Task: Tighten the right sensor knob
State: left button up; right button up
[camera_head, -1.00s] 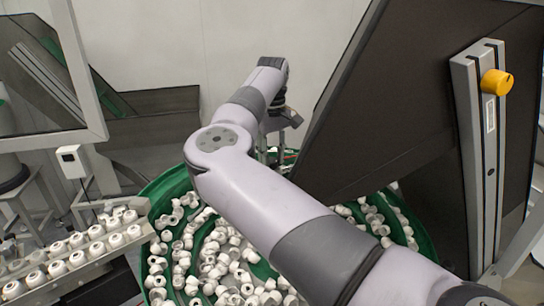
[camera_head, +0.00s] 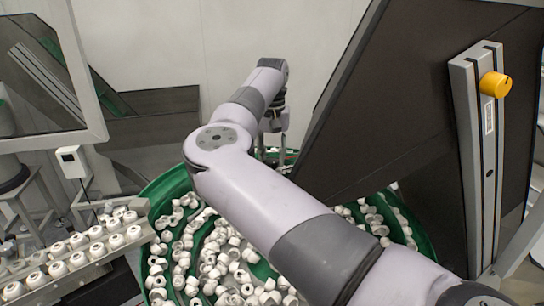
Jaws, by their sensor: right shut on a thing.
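My right gripper (camera_head: 273,150) is at the far back edge of the green bowl, its fingers pointing down. It is small in the view and partly behind my own arm. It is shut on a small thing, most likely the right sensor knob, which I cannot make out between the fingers. My left gripper is not in view.
The green bowl feeder (camera_head: 160,190) holds many white caps (camera_head: 215,262). A dark slanted panel (camera_head: 400,110) stands close to the right of my arm. A metal post (camera_head: 470,150) carries a yellow knob (camera_head: 495,84). A rail of white caps (camera_head: 95,240) runs at left.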

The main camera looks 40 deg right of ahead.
dwell(0.4)
jog(key=o, duration=1.1)
jog(key=shift+o, duration=0.2)
